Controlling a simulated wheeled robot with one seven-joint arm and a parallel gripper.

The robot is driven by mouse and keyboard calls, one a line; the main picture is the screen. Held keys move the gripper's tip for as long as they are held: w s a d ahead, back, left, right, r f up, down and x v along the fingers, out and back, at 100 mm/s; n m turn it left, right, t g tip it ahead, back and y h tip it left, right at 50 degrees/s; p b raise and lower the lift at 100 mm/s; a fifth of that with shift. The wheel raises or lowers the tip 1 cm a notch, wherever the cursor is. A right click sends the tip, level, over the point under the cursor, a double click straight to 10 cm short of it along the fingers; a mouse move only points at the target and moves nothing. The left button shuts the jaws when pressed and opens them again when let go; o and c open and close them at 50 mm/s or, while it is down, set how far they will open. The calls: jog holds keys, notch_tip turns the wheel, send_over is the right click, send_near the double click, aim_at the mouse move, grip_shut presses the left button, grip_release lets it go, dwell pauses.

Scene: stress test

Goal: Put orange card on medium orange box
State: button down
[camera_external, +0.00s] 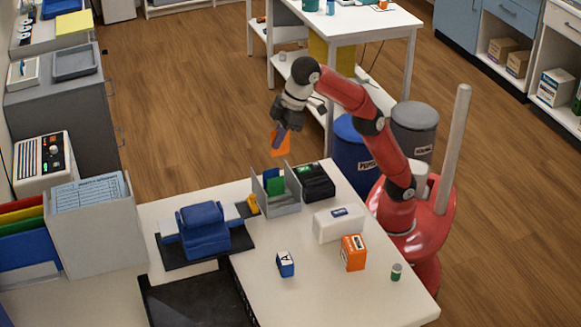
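An orange card (282,146) hangs in the air at my gripper (281,134), above the back edge of the white table. My gripper appears shut on the card's upper part, and its fingers partly hide it. An orange box (353,254) with a white label stands upright on the table at the front right, apart from the card. Its top is bare. The gripper is to the left of and behind this box.
A grey holder (285,206) with a green card stands under my gripper, beside a black box (316,182). A white box (338,224) stands behind the orange box. A small blue box (285,264) and a small green-and-white container (396,272) flank it. The table's front is clear.

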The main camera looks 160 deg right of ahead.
jog(key=n+t+y+b, duration=0.1)
jog(key=n+y+b, duration=0.2)
jog(key=n, duration=0.6)
send_over(354, 245)
notch_tip(354, 245, down, 9)
jog(key=shift+s+r, duration=0.1)
jog(key=shift+f+b, duration=0.9)
jog(key=shift+f, duration=1.05)
jog(key=shift+f, duration=0.15)
jog(key=c, duration=1.7)
grip_release()
